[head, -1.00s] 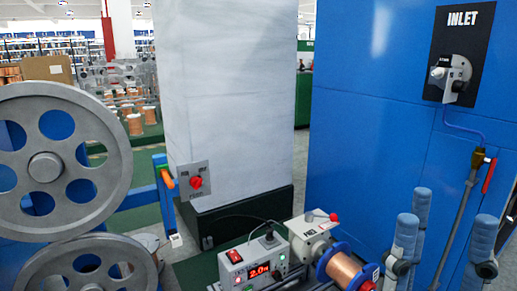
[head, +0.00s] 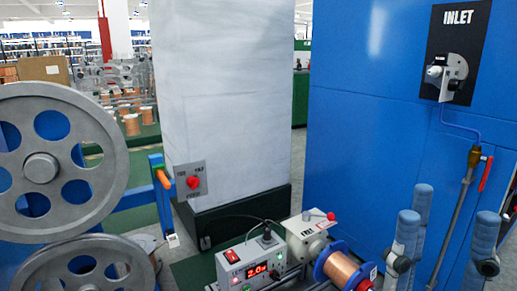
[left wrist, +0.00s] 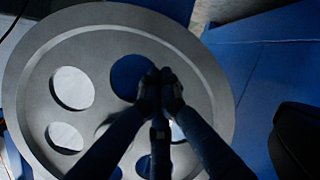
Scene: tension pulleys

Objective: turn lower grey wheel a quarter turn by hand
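The lower grey wheel (head: 50,258) shows only its top part at the bottom left of the head view, under the upper grey wheel (head: 105,150). In the left wrist view a grey wheel (left wrist: 40,85) with round holes fills the left and middle; I cannot tell for certain which of the two it is. My left gripper (left wrist: 165,88) is in front of it, its dark fingertips together near two holes. I cannot tell whether they touch or pinch the wheel. My right gripper (head: 455,205) stands at the lower right of the head view, its blue-grey fingers upright, spread and empty.
A control box (head: 240,262) with a red display and a copper wire spool (head: 343,268) stand at bottom centre. A grey pillar (head: 225,100) with a red switch (head: 193,182) is behind. A blue cabinet (head: 370,120) with an inlet valve fills the right.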

